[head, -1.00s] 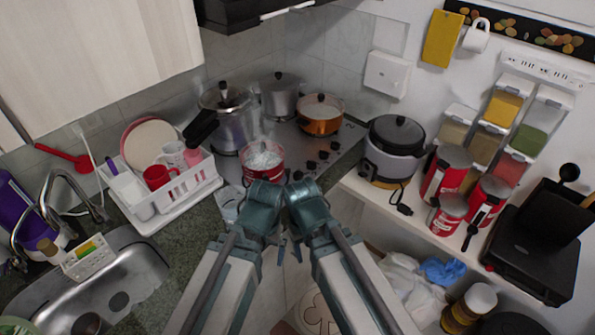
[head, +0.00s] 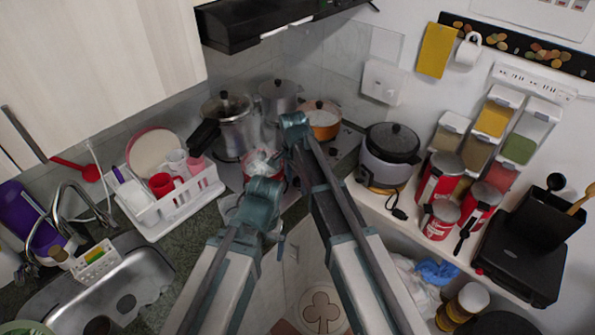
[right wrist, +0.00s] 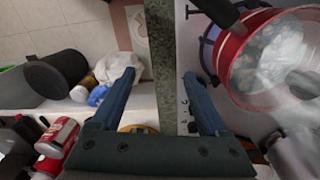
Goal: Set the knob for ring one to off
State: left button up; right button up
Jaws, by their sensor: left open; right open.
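The cooktop (head: 346,142) stands in the back corner with pots on it. Its knobs are mostly hidden behind my right arm in the head view, so I cannot tell which is ring one's or how it is set. The right wrist view shows small dark marks on the pale cooktop front (right wrist: 186,105). My right gripper (right wrist: 163,100) is open and empty, its fingers spread over the counter edge and cooktop front. In the head view its fingers are hidden behind its wrist. My left gripper (head: 280,247) is open, lower and in front of the counter, its fingers partly hidden.
A red pot (right wrist: 242,60) with steam is close beside my right gripper's finger. A steel pressure cooker (head: 238,130), another steel pot (head: 277,98) and an orange pot (head: 322,122) stand on the cooktop. A rice cooker (head: 390,155) stands to the right, a dish rack (head: 175,205) to the left.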

aim_at(297, 178)
pick_arm(q)
notch_tip(297, 178, up, 3)
jog(key=shift+f+p, duration=0.1)
jog(key=shift+p, duration=0.9)
pick_arm(e)
jog(key=w+d+r+m, duration=0.1)
jog(key=w+r+m, duration=0.2)
jog(key=w+m, duration=0.5)
jog(key=w, duration=0.4)
jog(key=shift+d+f, duration=0.1)
jog(key=shift+f, duration=0.05)
pick_arm(q)
notch_tip(297, 178, down, 14)
jog(key=b, duration=1.4)
pick_arm(e)
notch_tip(297, 178, down, 14)
jog(key=shift+r, duration=0.15)
grip_shut()
